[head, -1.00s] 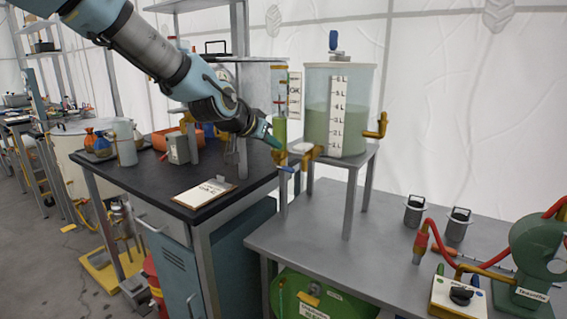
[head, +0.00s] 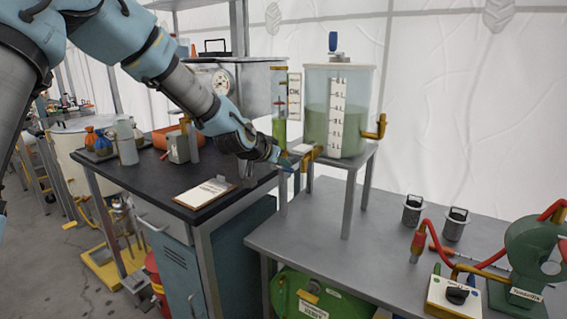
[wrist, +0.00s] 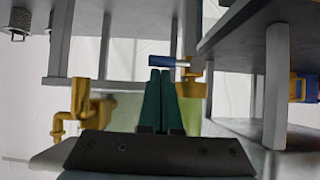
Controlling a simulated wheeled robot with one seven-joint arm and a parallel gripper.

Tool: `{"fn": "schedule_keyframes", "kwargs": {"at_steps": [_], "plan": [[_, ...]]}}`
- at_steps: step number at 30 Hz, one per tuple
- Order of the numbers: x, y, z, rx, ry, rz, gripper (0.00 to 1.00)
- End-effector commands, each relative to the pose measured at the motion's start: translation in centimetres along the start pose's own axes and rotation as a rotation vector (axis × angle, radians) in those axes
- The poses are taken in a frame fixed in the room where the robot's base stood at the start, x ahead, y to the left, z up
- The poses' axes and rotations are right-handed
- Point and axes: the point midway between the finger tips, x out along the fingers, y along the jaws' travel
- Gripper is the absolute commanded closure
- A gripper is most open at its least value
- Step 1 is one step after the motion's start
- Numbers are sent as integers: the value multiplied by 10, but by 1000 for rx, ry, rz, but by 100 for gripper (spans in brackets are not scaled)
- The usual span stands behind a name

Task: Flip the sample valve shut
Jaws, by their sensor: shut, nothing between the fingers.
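A brass valve with a blue lever (head: 287,169) is at the left side of the clear tank (head: 336,118), which holds green liquid. In the wrist view the blue lever (wrist: 162,61) lies sideways at my fingertips, joined to the brass fitting (wrist: 192,74). My gripper (head: 284,158) is shut and empty, with its tips close to the lever. In the wrist view its green fingers (wrist: 160,74) are pressed together and overlap the lever's lower edge. I cannot tell whether they touch it. The head view partly hides the valve behind the gripper.
The tank stands on a grey stand (head: 350,185) on the grey bench (head: 390,235). A second brass tap (head: 376,130) is on the tank's right side. A clipboard (head: 204,193) lies on the black table (head: 160,170) to the left. A sight tube (head: 279,105) rises beside the gripper.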

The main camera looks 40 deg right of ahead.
Motion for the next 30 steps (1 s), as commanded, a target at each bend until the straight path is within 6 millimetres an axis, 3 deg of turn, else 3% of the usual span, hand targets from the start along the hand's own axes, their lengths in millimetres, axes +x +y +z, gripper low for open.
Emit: {"fn": "schedule_keyframes", "kwargs": {"at_steps": [30], "plan": [[5,4,7,116,1,-76,100]]}}
